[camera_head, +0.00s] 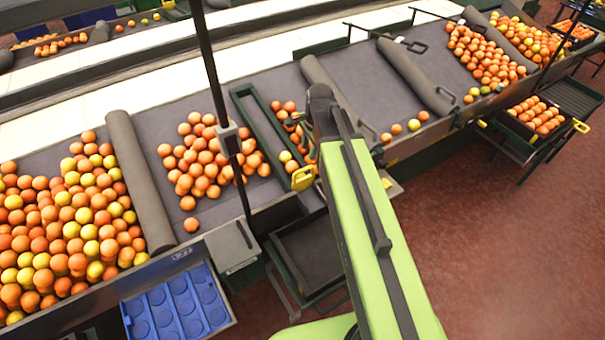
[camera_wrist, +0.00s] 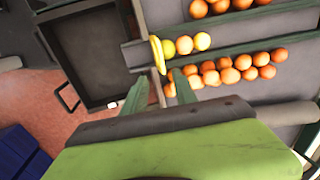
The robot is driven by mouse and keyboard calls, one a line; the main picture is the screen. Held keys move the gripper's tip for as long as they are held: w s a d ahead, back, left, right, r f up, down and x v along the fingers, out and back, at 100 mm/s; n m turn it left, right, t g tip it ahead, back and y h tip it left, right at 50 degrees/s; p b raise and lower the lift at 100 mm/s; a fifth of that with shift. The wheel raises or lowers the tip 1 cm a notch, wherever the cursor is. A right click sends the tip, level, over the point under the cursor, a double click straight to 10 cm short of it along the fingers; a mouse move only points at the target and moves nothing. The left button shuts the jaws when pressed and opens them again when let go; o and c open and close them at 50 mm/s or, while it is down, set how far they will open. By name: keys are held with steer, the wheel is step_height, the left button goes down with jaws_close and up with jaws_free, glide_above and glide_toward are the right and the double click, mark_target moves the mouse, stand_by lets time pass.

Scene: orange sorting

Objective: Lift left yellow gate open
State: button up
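The left yellow gate (camera_head: 303,178) stands at the near end of a dark green-walled lane, left of my arm in the head view. In the wrist view the yellow gate (camera_wrist: 158,55) is a narrow upright strip just beyond my fingertips. Several yellow and orange fruits lie behind it in the lane. My gripper (camera_wrist: 162,75) is open, its two green fingers apart with nothing between them. The gate lies ahead of the gap, apart from the fingers as far as I can tell. In the head view my arm partly hides the gripper.
An empty dark tray (camera_wrist: 90,52) sits below the lane's end; it also shows in the head view (camera_head: 308,250). A blue tray (camera_head: 178,308) is at lower left. Loose oranges (camera_head: 205,160) lie on the grey belt. The reddish floor (camera_head: 500,250) at right is clear.

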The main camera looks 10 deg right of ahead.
mark_target(305, 170)
steer(key=f+b, duration=0.3)
steer(key=f, duration=0.1)
steer(key=w+f+b, duration=0.1)
steer(key=f+b, duration=0.2)
steer(key=f, duration=0.1)
steer(key=w+f+b, duration=0.1)
steer(key=f+b, duration=0.3)
steer(key=shift+w+a, duration=0.1)
steer(key=shift+a, duration=0.25)
steer(key=shift+r, duration=0.15)
jaws_close()
stand_by(0.4)
